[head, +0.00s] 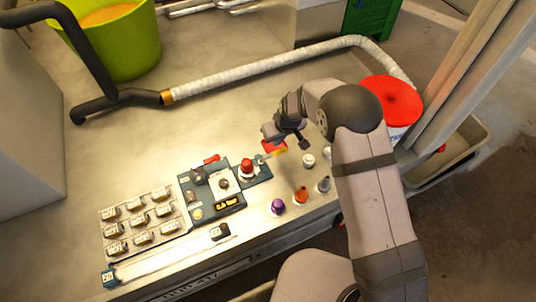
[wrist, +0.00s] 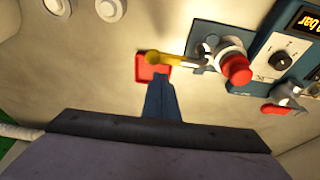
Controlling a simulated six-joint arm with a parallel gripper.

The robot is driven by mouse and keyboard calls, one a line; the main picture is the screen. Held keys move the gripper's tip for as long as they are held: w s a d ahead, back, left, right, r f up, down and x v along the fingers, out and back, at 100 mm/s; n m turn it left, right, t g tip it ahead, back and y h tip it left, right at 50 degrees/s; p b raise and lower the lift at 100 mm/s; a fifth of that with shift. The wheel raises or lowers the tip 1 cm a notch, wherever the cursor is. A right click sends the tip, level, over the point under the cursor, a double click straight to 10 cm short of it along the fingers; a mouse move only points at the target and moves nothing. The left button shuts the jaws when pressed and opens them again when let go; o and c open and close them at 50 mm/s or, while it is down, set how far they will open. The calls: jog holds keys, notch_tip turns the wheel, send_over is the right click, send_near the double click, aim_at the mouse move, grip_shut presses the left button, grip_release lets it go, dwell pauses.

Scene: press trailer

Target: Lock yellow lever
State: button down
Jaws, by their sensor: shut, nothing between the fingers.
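The yellow lever (wrist: 165,60) lies across the top part of a red square pad (wrist: 143,73) in the wrist view. Its grey shaft runs right to a valve with a red knob (wrist: 236,69). In the head view the yellow lever (head: 280,151) shows at the right end of the blue-grey panel, partly beside the red pad. My gripper (wrist: 160,77) is shut and empty. Its fingertips overlap the pad's lower right edge, close beside the lever; I cannot tell whether they touch it. The gripper (head: 268,136) also shows in the head view just above the pad.
The blue-grey control panel (head: 184,181) carries knobs, a red switch and a display. A tray (head: 104,215) of several small blocks stands left of it. Purple (head: 277,207), orange (head: 301,195) and white-grey pieces stand nearby. A white hose (head: 250,66) crosses the back; the table's middle is clear.

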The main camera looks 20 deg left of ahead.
aim_at(282, 152)
dwell(0.5)
jog(key=shift+s+d+f+b, duration=0.2)
jog(key=shift+d+f+b, duration=0.05)
jog(key=shift+f+b, duration=0.35)
jog(key=shift+s+d, duration=0.85)
jog(key=shift+d, duration=0.3)
jog(key=shift+s+d+f+b, duration=0.1)
jog(key=shift+s+d+b, duration=0.1)
jog(key=shift+s+d, duration=0.3)
jog(key=shift+s+d+b, duration=0.15)
jog(key=shift+s+d, duration=0.1)
jog(key=shift+s, duration=0.55)
